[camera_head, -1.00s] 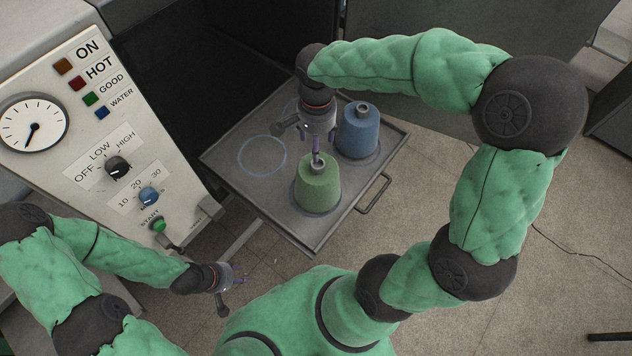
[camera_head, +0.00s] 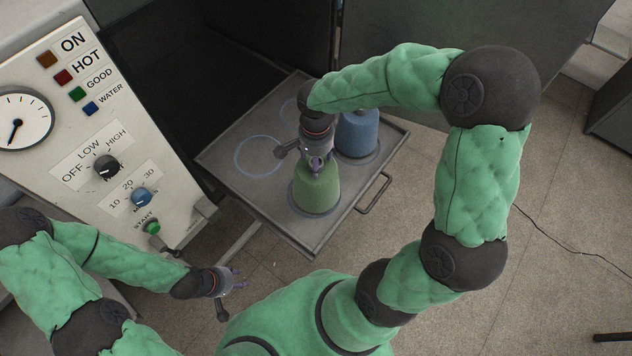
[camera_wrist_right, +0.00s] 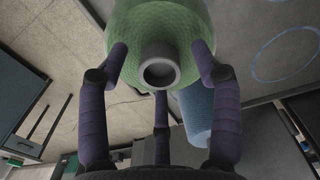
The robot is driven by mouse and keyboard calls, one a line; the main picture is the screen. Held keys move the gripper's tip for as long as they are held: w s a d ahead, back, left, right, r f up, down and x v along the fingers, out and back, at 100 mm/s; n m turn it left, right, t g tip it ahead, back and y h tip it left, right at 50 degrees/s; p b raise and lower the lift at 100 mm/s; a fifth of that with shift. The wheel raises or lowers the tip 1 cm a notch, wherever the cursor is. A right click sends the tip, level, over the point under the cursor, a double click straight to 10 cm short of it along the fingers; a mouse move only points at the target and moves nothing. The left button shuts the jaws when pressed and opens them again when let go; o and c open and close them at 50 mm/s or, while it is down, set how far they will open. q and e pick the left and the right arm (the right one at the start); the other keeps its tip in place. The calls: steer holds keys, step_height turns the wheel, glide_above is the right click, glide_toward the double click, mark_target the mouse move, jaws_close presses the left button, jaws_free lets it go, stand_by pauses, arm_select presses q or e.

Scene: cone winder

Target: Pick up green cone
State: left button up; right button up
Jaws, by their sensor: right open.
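The green cone (camera_head: 316,191) stands upright on the grey tray (camera_head: 290,232), toward its front. My right gripper (camera_head: 316,168) is right above the cone and hides its top in the head view. In the right wrist view the cone (camera_wrist_right: 150,25) fills the top middle, its grey tube end (camera_wrist_right: 158,66) facing the camera. The right gripper's purple fingers (camera_wrist_right: 161,80) are open and spread around that tube end, not closed on it. My left gripper (camera_head: 236,280) hangs empty at the lower left, away from the tray; its finger opening is too small to tell.
A blue cone (camera_head: 357,134) stands on the tray just behind and right of the green one; it also shows in the right wrist view (camera_wrist_right: 197,112). An empty ring mark (camera_head: 258,155) is left. The control panel (camera_head: 75,130) stands left of the tray. A handle (camera_head: 374,194) sticks out at right.

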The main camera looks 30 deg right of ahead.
steer(key=shift+f, duration=0.35)
steer(key=shift+r, duration=0.1)
jaws_close()
steer(key=shift+r, duration=0.15)
